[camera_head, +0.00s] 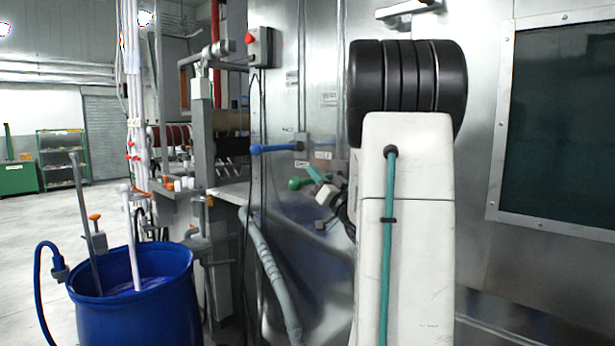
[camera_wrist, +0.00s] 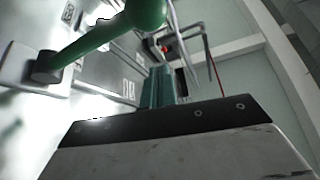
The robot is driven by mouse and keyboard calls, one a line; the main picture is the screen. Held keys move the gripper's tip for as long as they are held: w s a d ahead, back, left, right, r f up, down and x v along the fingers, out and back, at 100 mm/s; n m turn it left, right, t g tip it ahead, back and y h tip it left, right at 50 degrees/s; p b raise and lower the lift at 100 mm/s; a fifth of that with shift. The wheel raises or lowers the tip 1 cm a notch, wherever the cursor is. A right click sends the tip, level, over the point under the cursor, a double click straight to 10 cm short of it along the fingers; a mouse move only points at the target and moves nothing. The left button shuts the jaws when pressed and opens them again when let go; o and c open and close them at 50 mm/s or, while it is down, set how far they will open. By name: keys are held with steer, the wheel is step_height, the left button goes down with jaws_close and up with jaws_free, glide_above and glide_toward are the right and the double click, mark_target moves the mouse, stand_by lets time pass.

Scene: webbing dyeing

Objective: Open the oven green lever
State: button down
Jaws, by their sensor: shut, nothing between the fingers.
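The green lever (camera_head: 297,183) sticks out from the metal oven wall, left of my arm in the head view. In the wrist view the lever (camera_wrist: 90,40) is large at the upper left, with a round knob at its free end and its base on a pale mount. My gripper (camera_head: 314,172) is partly hidden behind my arm in the head view, with its teal fingers close to the lever. In the wrist view the gripper's fingers (camera_wrist: 158,86) are together and empty, appearing below the knob. Whether they touch the lever cannot be told.
A blue lever (camera_head: 272,148) sits above and left of the green one. A grey box with a red button (camera_head: 259,47) is higher up. A blue barrel (camera_head: 138,300) stands at lower left, and a grey hose (camera_head: 268,268) hangs nearby. An oven window (camera_head: 560,125) is at right.

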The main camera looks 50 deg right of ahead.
steer(key=v, duration=0.6)
steer(key=shift+s, duration=0.2)
